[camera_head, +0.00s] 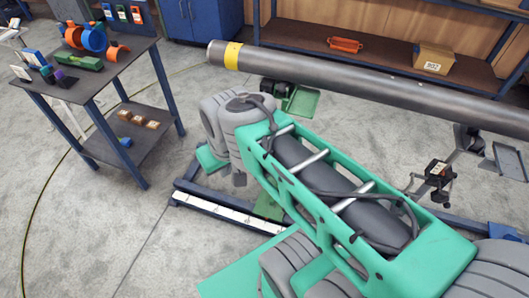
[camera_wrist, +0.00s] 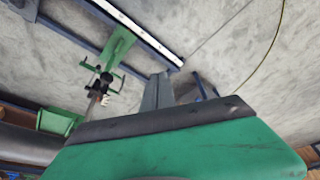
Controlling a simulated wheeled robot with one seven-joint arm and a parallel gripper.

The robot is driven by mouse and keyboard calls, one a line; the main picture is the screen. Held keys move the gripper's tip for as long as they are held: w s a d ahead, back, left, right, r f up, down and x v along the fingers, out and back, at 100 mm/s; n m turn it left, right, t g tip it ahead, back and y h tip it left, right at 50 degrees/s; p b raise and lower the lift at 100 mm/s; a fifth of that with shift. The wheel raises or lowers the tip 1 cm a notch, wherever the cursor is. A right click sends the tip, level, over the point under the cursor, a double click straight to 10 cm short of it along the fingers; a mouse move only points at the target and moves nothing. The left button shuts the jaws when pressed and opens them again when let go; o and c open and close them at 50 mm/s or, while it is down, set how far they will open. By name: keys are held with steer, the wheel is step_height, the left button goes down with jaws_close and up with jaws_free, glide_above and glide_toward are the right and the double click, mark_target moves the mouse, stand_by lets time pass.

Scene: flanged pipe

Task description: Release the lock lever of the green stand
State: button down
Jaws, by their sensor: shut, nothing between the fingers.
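The green stand shows in the head view as a green tray-like part (camera_head: 300,101) with dark fittings, just below the long grey pipe (camera_head: 370,82). Its lower part is largely hidden behind my arm. In the wrist view the green stand (camera_wrist: 119,47) shows its green foot on the floor rail and a post with dark, handle-like parts (camera_wrist: 104,79). I cannot tell which of these is the lock lever. My gripper (camera_wrist: 161,78) shows its grey fingers past the dark-edged green housing. They are shut and empty, apart from the dark handles in the picture.
A second, grey stand (camera_head: 440,172) is at the right under the pipe. A dark floor frame with a white strip (camera_head: 225,212) lies below. A table (camera_head: 92,75) with coloured parts stands at left. A shelf with a box (camera_head: 433,58) is behind. The floor between is clear.

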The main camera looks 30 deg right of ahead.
steer(key=w+d+f+m+t+y+b, duration=0.1)
steer(key=w+d+f+m+b, duration=0.55)
steer(key=d+f, duration=0.45)
steer(key=w+d+f+m+t+y+b, duration=0.1)
steer(key=w+d+f+m+b, duration=0.7)
steer(key=f, duration=0.5)
steer(key=s+d+f+m+t+b, duration=0.3)
steer(key=s+d+f+m, duration=0.1)
steer(key=d+f, duration=0.4)
steer(key=s+d+f+m+t+h+b, duration=0.1)
steer(key=s+d+f+m+t+b, duration=0.1)
steer(key=d+f+m, duration=0.5)
steer(key=s+d+f+b, duration=0.1)
steer(key=d, duration=0.5)
steer(key=shift+s+t, duration=0.35)
steer(key=shift+t, duration=0.05)
steer(key=shift+w+f, duration=0.1)
steer(key=shift+f, duration=0.1)
